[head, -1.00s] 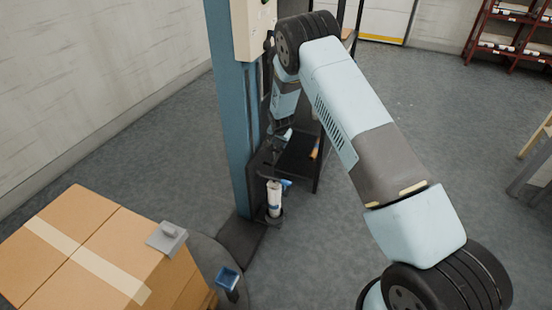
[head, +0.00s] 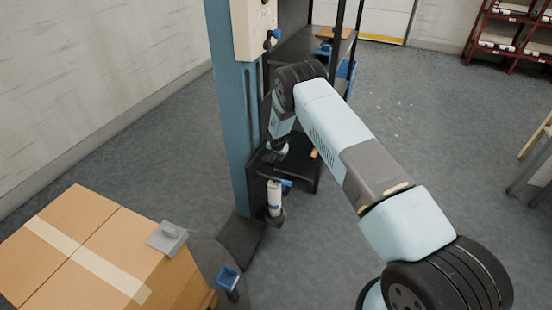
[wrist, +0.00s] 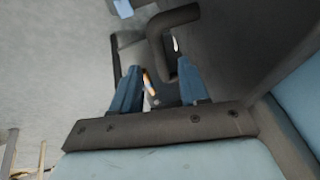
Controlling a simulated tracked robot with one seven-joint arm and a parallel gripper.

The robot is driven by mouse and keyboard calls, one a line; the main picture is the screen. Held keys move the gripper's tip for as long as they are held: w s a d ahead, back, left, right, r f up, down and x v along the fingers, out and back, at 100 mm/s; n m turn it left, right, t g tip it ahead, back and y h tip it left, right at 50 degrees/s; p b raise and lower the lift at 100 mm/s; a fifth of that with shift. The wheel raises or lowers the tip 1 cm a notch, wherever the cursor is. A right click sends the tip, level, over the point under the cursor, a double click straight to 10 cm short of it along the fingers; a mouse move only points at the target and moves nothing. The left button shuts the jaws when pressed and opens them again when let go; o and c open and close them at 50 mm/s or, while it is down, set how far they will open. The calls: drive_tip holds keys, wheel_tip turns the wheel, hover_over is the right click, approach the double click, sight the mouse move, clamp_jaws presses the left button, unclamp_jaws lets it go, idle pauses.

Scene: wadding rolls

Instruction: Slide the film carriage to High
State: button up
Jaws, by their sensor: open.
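The film carriage (head: 274,214) sits low on the blue mast (head: 232,130) in the head view, with a white film roll (head: 274,196) upright on it and a small blue part (head: 287,184) beside the roll. My gripper (head: 271,158) is just above the roll, close to the mast; its fingers are hard to make out there. In the wrist view my gripper (wrist: 159,66) is open, with two blue fingers. A dark bent handle (wrist: 165,45) reaches down between the fingers; whether it touches either finger I cannot tell.
A control box (head: 254,30) with a dark knob is high on the mast. A black shelf rack (head: 310,45) stands right behind it. Taped cartons (head: 80,250) fill the lower left.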

sight(277, 158)
drive_tip(key=shift+x, duration=1.75)
drive_tip(key=shift+c, duration=0.2)
clamp_jaws()
